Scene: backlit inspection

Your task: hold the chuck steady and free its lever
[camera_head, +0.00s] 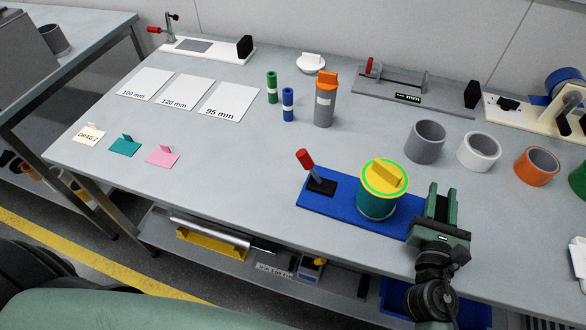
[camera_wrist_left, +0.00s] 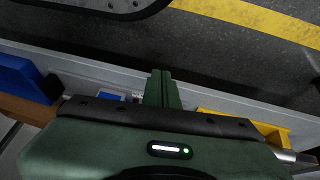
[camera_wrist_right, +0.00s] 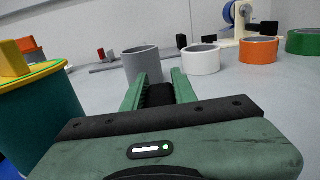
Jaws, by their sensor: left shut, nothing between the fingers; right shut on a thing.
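The chuck has a blue base plate (camera_head: 330,212) near the table's front edge. Its lever (camera_head: 305,160) has a red knob and leans up from a black block at the plate's left end. A teal cylinder with a yellow cap (camera_head: 384,179) stands upright on the plate; it also shows at the left of the right wrist view (camera_wrist_right: 40,115). My right gripper (camera_head: 437,205) is at the plate's right end, shut on a black block (camera_wrist_right: 160,94), mostly hidden by the fingers. My left gripper (camera_wrist_left: 161,88) is shut and empty, away from the chuck, above the floor and lower shelf.
A grey ring (camera_head: 425,142), white ring (camera_head: 478,152) and orange ring (camera_head: 537,166) stand behind and right of the chuck. A grey bottle with an orange top (camera_head: 325,100) stands behind it. Label cards (camera_head: 162,156) lie left. The table between cards and lever is clear.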

